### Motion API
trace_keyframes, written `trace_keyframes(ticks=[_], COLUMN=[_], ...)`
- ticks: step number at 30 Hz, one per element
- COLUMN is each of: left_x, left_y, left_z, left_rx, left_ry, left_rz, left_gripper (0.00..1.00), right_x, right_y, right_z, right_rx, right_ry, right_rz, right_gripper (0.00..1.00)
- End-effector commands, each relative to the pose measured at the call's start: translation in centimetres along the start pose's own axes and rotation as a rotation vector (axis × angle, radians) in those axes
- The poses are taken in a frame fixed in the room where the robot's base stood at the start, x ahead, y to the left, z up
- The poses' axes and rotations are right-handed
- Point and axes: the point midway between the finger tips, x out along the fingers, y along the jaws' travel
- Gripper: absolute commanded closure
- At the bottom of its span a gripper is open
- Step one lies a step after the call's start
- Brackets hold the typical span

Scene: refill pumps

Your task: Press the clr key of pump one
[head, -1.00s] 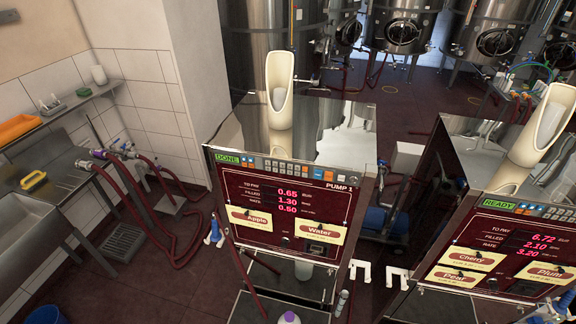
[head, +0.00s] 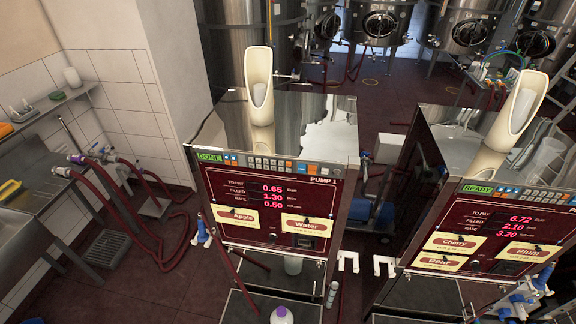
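Pump one (head: 282,255) stands left of centre and is labelled PUMP 1. Its key strip (head: 272,165) runs along the top of the front panel, with small blue, grey and orange keys. The key lettering is too small for me to tell which is clr. A green DONE label (head: 209,157) sits left of the keys. The red display (head: 271,197) reads 0.65, 1.30 and 0.50. My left gripper is not in view. Nothing touches the key strip.
A second pump (head: 492,240) to the right shows READY. Cream chutes (head: 259,85) rise from both pump tops. White hooks (head: 348,262) stick out between the pumps. A blue nozzle (head: 202,230) hangs at pump one's left side. The space before pump one's panel looks clear.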

Motion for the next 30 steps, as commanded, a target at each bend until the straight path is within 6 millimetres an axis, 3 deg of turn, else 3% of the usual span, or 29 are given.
trace_keyframes(ticks=[2,16,30], left_x=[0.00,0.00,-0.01], left_y=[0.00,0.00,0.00], left_z=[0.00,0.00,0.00], left_rx=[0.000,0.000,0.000], left_ry=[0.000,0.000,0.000], left_rz=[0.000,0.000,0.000], left_gripper=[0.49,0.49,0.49], right_x=[0.00,0.00,0.00], right_y=[0.00,0.00,-0.01], right_z=[-0.01,-0.01,-0.01], right_rx=[0.000,0.000,0.000], right_ry=[0.000,0.000,0.000], right_rz=[0.000,0.000,0.000], right_gripper=[0.27,0.99,1.00])
